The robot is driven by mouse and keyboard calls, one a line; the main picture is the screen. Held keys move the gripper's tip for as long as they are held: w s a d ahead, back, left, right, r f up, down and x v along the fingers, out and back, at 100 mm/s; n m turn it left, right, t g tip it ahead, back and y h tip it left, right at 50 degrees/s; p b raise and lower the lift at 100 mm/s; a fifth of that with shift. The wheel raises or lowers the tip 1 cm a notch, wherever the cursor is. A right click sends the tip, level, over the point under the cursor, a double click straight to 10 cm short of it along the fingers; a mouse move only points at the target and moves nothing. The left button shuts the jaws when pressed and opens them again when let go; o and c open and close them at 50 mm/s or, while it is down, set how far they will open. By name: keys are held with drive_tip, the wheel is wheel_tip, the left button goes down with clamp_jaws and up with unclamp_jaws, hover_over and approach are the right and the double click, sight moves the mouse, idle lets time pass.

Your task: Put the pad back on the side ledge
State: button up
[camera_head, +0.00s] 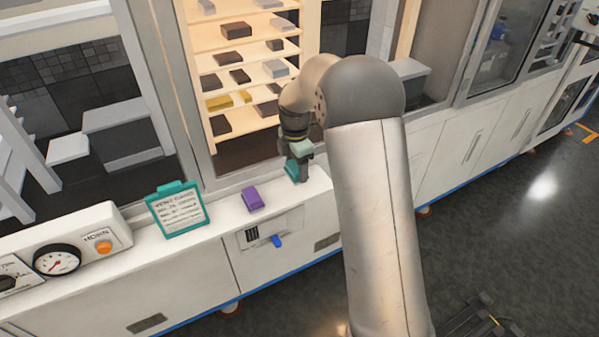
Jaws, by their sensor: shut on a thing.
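My gripper (298,166) is at the right part of the white ledge (222,220), pointing down. It is shut on a small teal pad (294,172), which is partly hidden by the fingers. The pad is low, close over the ledge top; I cannot tell whether it touches. A purple block (252,198) lies on the ledge to the left of my gripper, apart from it. My arm covers the ledge's right end.
A teal clipboard (180,210) stands left of the purple block. A gauge (57,260) and orange horn button (103,247) are farther left. Lit shelves (245,68) with several small blocks stand behind. A blue lever (277,241) juts from the front. Open floor lies to the right.

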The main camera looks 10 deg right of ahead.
drive_tip(key=f, duration=0.1)
drive_tip(key=w+d+f, duration=0.1)
drive_tip(key=shift+w+d+f, duration=0.2)
drive_tip(key=shift+f, duration=0.1)
drive_tip(key=shift+f+p, duration=0.3)
drive_tip(key=shift+f, duration=1.05)
drive_tip(key=shift+f, duration=0.1)
drive_tip(key=shift+f, duration=0.15)
drive_tip(key=o, duration=1)
